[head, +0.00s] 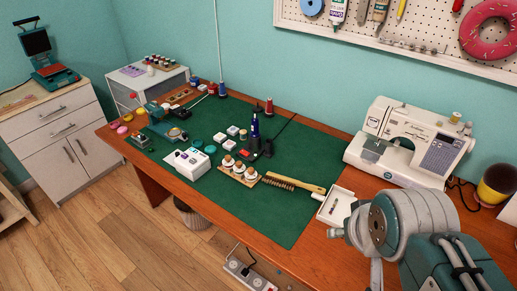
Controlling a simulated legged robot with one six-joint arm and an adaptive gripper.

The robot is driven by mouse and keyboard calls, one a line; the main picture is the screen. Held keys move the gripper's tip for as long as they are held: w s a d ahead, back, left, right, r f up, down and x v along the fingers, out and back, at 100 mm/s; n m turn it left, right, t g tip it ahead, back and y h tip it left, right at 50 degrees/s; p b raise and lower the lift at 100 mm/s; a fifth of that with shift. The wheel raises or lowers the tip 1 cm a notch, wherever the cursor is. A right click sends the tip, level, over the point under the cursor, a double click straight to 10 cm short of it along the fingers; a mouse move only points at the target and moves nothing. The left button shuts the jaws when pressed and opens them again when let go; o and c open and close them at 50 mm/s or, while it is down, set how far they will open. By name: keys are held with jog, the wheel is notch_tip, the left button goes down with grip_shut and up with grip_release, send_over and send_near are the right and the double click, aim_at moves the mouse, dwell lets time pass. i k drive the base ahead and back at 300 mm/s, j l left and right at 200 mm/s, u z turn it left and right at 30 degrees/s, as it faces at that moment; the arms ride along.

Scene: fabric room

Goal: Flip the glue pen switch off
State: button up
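A dark blue upright tool (255,126) stands in or beside a black holder (260,148) near the middle of the green mat; it may be the glue pen, but it is too small to be sure. A small red part (245,152) lies just left of the holder; I cannot tell if it is a switch. No switch position can be read. My arm fills the lower right, in front of the table's right part and apart from these things. I cannot make out my gripper's fingers.
The green mat (285,215) covers much of the wooden table. A wooden-handled brush (300,184), a white tray (337,206) and a sewing machine (410,140) are to the right. A white power strip (248,270) hangs below the front edge. The mat's front right is clear.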

aim_at(243, 151)
jog(key=i+j, duration=0.15)
jog(key=j, duration=0.15)
jog(key=i+j, duration=0.2)
jog(key=j, duration=0.15)
jog(key=i+j, duration=0.15)
jog(key=j, duration=0.15)
jog(key=i+j, duration=0.15)
jog(key=j, duration=0.15)
jog(key=i+z, duration=0.05)
